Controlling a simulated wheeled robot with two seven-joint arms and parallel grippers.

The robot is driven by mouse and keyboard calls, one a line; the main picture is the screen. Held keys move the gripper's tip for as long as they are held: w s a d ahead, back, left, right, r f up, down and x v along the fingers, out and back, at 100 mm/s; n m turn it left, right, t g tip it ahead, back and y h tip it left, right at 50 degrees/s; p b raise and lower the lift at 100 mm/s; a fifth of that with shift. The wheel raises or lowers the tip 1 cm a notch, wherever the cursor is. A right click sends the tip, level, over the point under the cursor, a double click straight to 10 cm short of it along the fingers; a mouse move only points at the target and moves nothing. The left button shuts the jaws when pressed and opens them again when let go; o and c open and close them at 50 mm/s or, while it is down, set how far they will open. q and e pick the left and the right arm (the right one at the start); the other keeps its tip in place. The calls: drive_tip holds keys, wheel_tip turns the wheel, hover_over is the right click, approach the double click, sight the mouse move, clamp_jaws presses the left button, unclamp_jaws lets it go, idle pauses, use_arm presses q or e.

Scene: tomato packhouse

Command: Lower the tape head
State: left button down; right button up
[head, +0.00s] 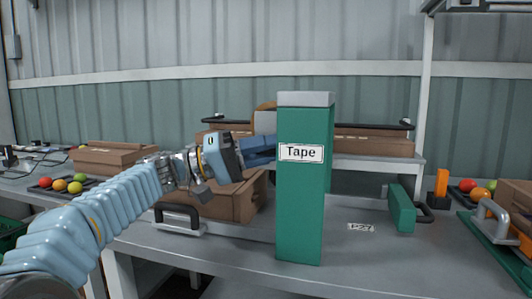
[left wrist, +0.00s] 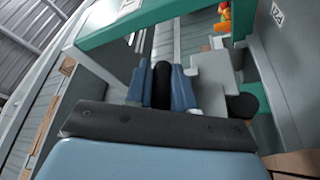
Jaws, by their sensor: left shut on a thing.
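The green tape machine post (head: 300,205) labelled "Tape" stands upright on the bench in the head view. My left gripper (head: 268,149) reaches in from the left, and its fingertips are hidden behind the post. In the left wrist view its blue fingers (left wrist: 162,88) are shut on a black handle (left wrist: 162,78), one finger on each side. A grey block (left wrist: 213,72), seemingly part of the tape head, is beside the fingers, under a green crossbeam (left wrist: 150,22). My right gripper is not in view.
A brown carton (head: 230,202) stands on the bench under my left gripper, partly behind the post. A green block (head: 401,208) with a black handle is to the right. Trays of tomatoes (head: 75,187) lie at both sides. The bench front right of the post looks clear.

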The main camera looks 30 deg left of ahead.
use_arm(q)
drive_tip(key=shift+f, duration=0.5)
drive_tip(key=c, duration=1.3)
unclamp_jaws()
drive_tip(key=shift+c, duration=0.2)
drive_tip(key=b+v, duration=0.1)
drive_tip(key=v, duration=1.2)
drive_tip(key=shift+s+a, duration=0.25)
drive_tip(key=shift+s, duration=0.05)
